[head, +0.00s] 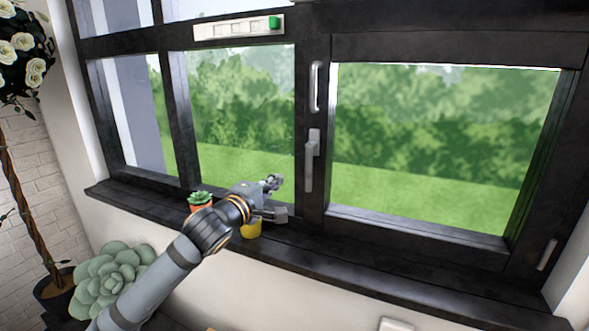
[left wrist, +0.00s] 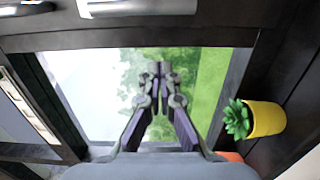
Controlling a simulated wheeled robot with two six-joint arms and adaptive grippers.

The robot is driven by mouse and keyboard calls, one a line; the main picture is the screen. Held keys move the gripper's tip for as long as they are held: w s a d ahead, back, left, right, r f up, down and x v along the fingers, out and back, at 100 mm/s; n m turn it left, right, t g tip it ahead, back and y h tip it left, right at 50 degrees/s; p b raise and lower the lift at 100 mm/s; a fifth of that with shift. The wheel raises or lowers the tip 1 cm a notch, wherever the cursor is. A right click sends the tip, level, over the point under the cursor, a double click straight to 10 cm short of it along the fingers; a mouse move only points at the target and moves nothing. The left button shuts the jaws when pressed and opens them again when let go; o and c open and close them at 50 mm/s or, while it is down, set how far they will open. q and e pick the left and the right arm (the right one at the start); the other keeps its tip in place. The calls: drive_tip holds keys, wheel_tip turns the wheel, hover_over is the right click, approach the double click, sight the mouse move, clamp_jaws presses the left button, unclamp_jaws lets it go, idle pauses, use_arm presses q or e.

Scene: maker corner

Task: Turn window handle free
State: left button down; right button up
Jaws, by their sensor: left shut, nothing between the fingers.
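The window handle (head: 309,165) is a grey lever on the dark middle post of the window. Its lever hangs straight down from its base plate. In the left wrist view the handle (left wrist: 140,7) shows as a silver bar at the top edge, partly cut off. My left gripper (head: 273,183) is shut and empty, in front of the left pane, a little left of the lever and apart from it. In the left wrist view its fingertips (left wrist: 160,68) meet before the glass. My right gripper is in neither view.
A slim grey bar (head: 316,87) is fixed above the handle. A pale strip with a green end (head: 238,27) is on the upper frame. An orange pot (head: 201,209) and a yellow pot (left wrist: 265,118) with a succulent stand on the sill near my left arm. The right sill is clear.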

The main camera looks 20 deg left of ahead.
use_arm(q)
drive_tip(key=shift+w+d+p, duration=0.7)
drive_tip(key=shift+w+d, duration=0.05)
drive_tip(key=shift+d, duration=0.25)
drive_tip(key=shift+w+d+p, duration=0.7)
drive_tip(key=shift+w+d, duration=0.05)
drive_tip(key=shift+d, duration=0.25)
drive_tip(key=shift+w, duration=0.15)
